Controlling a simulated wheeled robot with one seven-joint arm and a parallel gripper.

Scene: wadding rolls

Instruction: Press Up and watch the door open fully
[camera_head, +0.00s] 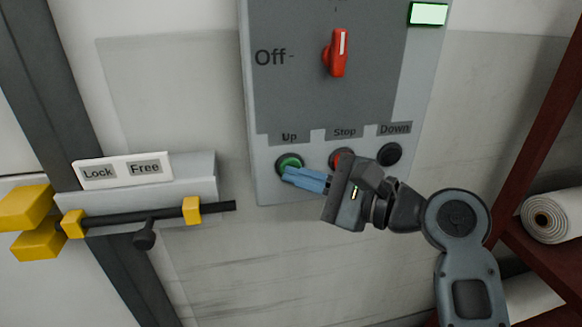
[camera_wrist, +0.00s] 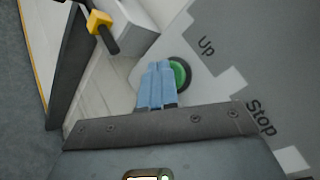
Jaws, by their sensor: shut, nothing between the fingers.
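The control panel (camera_head: 268,187) is a grey box on the wall with Up, Stop and Down labels. The green Up button (camera_head: 289,162) is at its lower left; in the wrist view the Up button (camera_wrist: 181,76) is partly covered by my fingers. The red Stop button (camera_head: 341,156) is partly behind my gripper. The black Down button (camera_head: 389,154) is at the right. My gripper (camera_head: 287,174) is shut and empty, with its blue fingertips at the lower edge of the Up button. I cannot tell whether they touch it. In the wrist view, my gripper (camera_wrist: 158,66) points toward the button.
The red selector knob (camera_head: 336,53) points upward, and a lit indicator (camera_head: 428,14) is at the panel's top right. A black bolt with yellow brackets (camera_head: 150,215) lies left under a Lock/Free plate (camera_head: 122,171). A red shelf (camera_head: 545,256) with white rolls (camera_head: 556,216) stands right.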

